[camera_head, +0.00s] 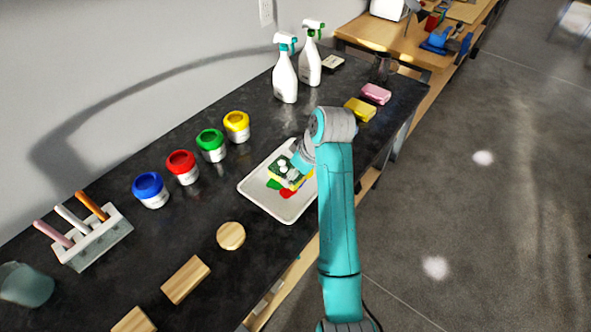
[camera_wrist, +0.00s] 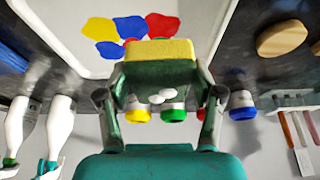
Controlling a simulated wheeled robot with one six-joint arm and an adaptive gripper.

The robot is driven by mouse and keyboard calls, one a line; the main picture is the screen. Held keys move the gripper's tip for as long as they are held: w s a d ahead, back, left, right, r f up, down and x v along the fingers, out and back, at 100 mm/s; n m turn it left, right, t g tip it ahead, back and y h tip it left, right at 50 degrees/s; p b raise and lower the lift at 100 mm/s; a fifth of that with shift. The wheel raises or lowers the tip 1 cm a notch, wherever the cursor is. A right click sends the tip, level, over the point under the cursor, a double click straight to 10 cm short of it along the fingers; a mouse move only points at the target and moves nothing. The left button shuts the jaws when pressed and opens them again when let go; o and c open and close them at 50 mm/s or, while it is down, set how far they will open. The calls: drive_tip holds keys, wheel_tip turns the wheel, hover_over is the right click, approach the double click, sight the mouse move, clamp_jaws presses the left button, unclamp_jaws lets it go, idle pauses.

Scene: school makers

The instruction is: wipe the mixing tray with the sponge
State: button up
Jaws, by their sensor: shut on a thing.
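The mixing tray (camera_head: 256,190) is a white shallow tray on the dark worktop, with paint patches in its middle. In the wrist view the tray (camera_wrist: 55,48) shows yellow, blue and red patches; a green patch shows in the head view. My gripper (camera_wrist: 158,88) is shut on a yellow and green sponge (camera_head: 281,173), with white blobs on it. The sponge also shows in the wrist view (camera_wrist: 158,50), yellow side towards the tray. It is over the paint area and hides part of it. I cannot tell whether it touches the tray.
Blue (camera_head: 150,190), red (camera_head: 182,167), green (camera_head: 211,145) and yellow (camera_head: 237,126) paint pots line the tray's left side. Two spray bottles (camera_head: 285,75) stand behind. Yellow (camera_head: 360,109) and pink (camera_head: 376,94) blocks lie beyond my arm. Wooden pieces (camera_head: 231,236) lie in front.

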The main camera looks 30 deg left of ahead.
sight(310, 174)
drive_tip(key=shift+f, duration=3.15)
drive_tip(key=shift+f, duration=0.4)
drive_tip(key=shift+w+d, duration=0.15)
drive_tip(key=shift+w, duration=2.1)
drive_tip(key=shift+w+d, duration=0.1)
drive_tip(key=shift+w, duration=2.1)
drive_tip(key=shift+s+a+f, duration=0.1)
drive_tip(key=shift+s+a, duration=0.05)
drive_tip(key=shift+s, duration=2.15)
drive_tip(key=shift+s+a, duration=0.15)
drive_tip(key=shift+s, duration=2.1)
drive_tip(key=shift+w+d, duration=0.15)
drive_tip(key=shift+w, duration=2.15)
drive_tip(key=shift+w+d, duration=0.15)
drive_tip(key=shift+w, duration=2.1)
